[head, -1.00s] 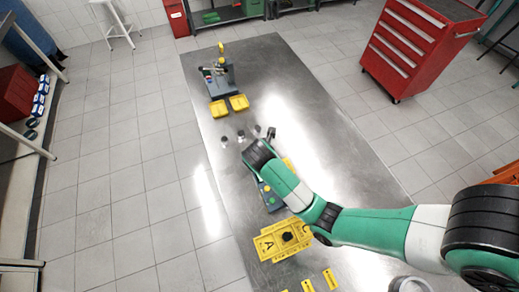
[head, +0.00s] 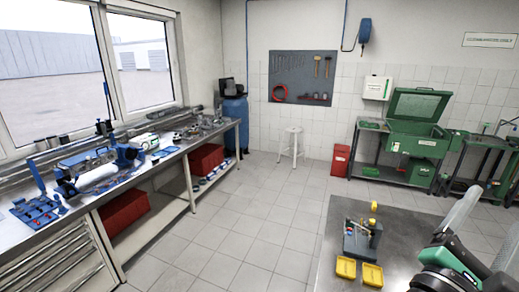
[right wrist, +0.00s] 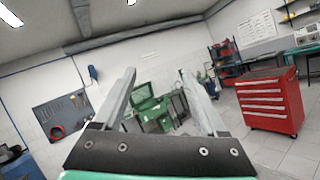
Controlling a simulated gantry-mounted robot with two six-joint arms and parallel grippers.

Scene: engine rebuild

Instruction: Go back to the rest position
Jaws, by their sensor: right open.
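My right gripper (right wrist: 157,72) is open and empty in the right wrist view. Its two pale fingers stand apart with only the far room between them. In the head view the right arm's black and green end shows at the lower right, with pale fingers raised over the metal table (head: 325,262). My left gripper is in neither view now.
A grey fixture (head: 360,240) and yellow trays (head: 346,268) sit on the metal table. A workbench with blue tools (head: 100,170) runs along the left wall. A red cabinet (right wrist: 270,103) stands right in the wrist view. Open tiled floor lies between.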

